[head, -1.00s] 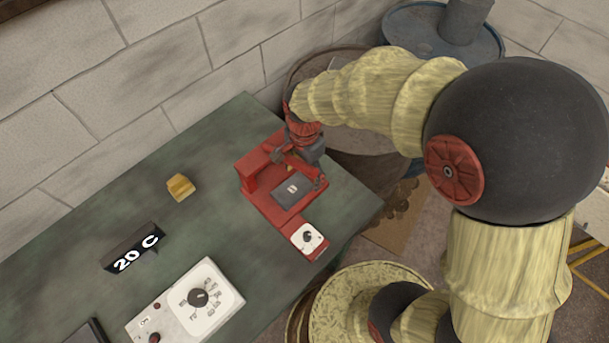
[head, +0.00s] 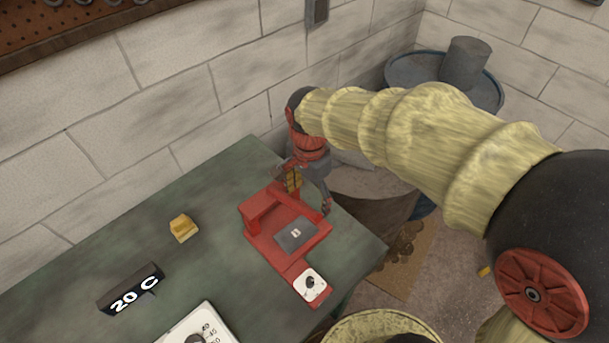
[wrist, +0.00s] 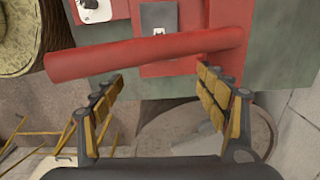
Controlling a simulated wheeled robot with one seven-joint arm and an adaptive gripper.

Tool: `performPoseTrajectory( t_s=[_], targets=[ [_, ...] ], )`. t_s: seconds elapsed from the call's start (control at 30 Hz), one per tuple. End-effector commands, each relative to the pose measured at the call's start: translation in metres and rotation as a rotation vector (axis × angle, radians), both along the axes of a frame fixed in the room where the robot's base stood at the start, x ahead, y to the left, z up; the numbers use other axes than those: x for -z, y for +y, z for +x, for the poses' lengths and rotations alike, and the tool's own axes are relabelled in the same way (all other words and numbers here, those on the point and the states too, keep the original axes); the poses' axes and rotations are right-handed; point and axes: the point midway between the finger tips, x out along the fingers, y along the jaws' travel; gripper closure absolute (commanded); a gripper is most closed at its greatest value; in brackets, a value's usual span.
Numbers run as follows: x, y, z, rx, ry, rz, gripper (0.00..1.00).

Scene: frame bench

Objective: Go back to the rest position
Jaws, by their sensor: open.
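My gripper (head: 309,192) is open and empty at the far right part of the bench, above the back right side of a red frame device (head: 264,236). In the wrist view my gripper's two padded fingers (wrist: 161,82) stand wide apart. The red bar (wrist: 85,64) of the device crosses the picture beyond them, with nothing held between the pads. The device has a dark grey plate (head: 296,234) and a white dial panel (head: 311,285). I cannot tell the exact height of the fingers over the device.
The green bench (head: 180,285) carries a small yellow block (head: 183,228), a black "20 C" sign (head: 131,290) and a white dial box (head: 197,335), cut off below. A block wall stands behind. Blue-rimmed barrel (head: 400,90) and brown mat (head: 405,262) lie to the right.

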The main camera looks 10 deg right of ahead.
Motion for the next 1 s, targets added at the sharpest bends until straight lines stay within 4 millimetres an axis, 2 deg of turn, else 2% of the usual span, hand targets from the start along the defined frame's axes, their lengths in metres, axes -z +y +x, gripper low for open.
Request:
performPoseTrajectory(
  t_s=[0.23,0.37,0.47,0.6,0.7,0.83,1.0],
  targets=[
    [-0.002,-0.001,-0.001,-0.009,-0.005,0.001,0.26],
    [-0.022,-0.012,-0.008,-0.085,-0.049,0.009,0.26],
    [-0.049,-0.029,-0.023,-0.218,-0.119,0.009,0.26],
    [-0.088,-0.058,-0.058,-0.468,-0.246,-0.027,0.26],
    [-0.106,-0.075,-0.084,-0.644,-0.328,-0.081,0.26],
    [-0.119,-0.09,-0.113,-0.83,-0.402,-0.162,0.26],
    [-0.123,-0.099,-0.132,-0.966,-0.444,-0.235,0.26]
  ],
)
